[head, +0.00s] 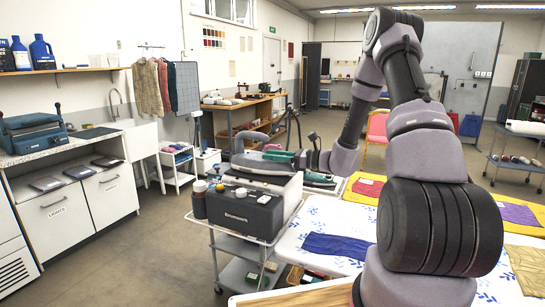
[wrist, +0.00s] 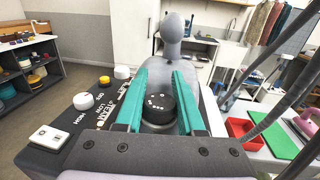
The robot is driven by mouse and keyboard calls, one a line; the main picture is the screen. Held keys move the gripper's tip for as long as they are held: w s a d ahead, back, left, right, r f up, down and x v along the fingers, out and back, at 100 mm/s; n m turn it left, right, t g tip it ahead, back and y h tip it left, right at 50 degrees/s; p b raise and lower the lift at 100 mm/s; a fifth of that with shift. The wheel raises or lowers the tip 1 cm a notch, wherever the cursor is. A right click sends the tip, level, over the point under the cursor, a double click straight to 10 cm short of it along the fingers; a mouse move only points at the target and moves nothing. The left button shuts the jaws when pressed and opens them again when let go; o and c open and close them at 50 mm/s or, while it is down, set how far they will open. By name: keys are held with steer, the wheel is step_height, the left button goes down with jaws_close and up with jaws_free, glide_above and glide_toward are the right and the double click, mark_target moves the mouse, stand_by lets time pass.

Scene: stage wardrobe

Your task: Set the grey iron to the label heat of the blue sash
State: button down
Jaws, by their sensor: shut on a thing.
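The grey iron (head: 246,166) rests on top of a dark station box (head: 236,211); its grey body also shows in the wrist view (wrist: 172,52). My gripper (wrist: 160,100) has its teal fingers on both sides of a round black dial (wrist: 159,108) with white dots on the iron, closed on it. In the head view my gripper (head: 281,157) reaches the iron from the right. Which setting the dial points to cannot be read. The blue sash (head: 337,246) lies flat on a white, blue-patterned board (head: 303,231). No heat label is readable on it.
The station box has white and yellow knobs (wrist: 83,101) and a white switch block (wrist: 51,137) beside my gripper. The floor at left is clear.

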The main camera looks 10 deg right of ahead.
steer(key=m+t+h, duration=0.3)
steer(key=t+h, duration=0.1)
steer(key=w+d+m+t+h, duration=0.1)
steer(key=m+t, duration=0.1)
steer(key=shift+m+t+h, duration=0.3)
steer(key=shift+h, duration=0.1)
steer(key=m+t+h, duration=0.1)
steer(key=h, duration=0.1)
steer(key=m+h, duration=0.2)
steer(key=d+m+t+h, duration=0.1)
steer(key=h, duration=0.1)
steer(key=shift+w+m+t+h, duration=0.2)
steer(key=shift+m+t+h, duration=0.1)
steer(key=m+h, duration=0.2)
steer(key=d+m+h, duration=0.1)
steer(key=h, duration=0.2)
steer(key=m+h, duration=0.2)
steer(key=h, duration=0.1)
steer(key=shift+d+f+m, duration=0.1)
steer(key=shift+d+m, duration=0.2)
steer(key=shift+d, duration=0.05)
steer(key=shift+s+d+m+g+h, duration=0.1)
steer(key=shift+d+m+g+h, duration=0.15)
steer(key=shift+m+g+h, duration=1)
steer(key=shift+s+d+m+g+h, duration=0.1)
steer(key=shift+d+m+g+h, duration=0.2)
steer(key=shift+m+h, duration=1)
steer(key=shift+n+g+h, duration=0.25)
steer(key=shift+n+h, duration=0.1)
steer(key=shift+h, duration=0.5)
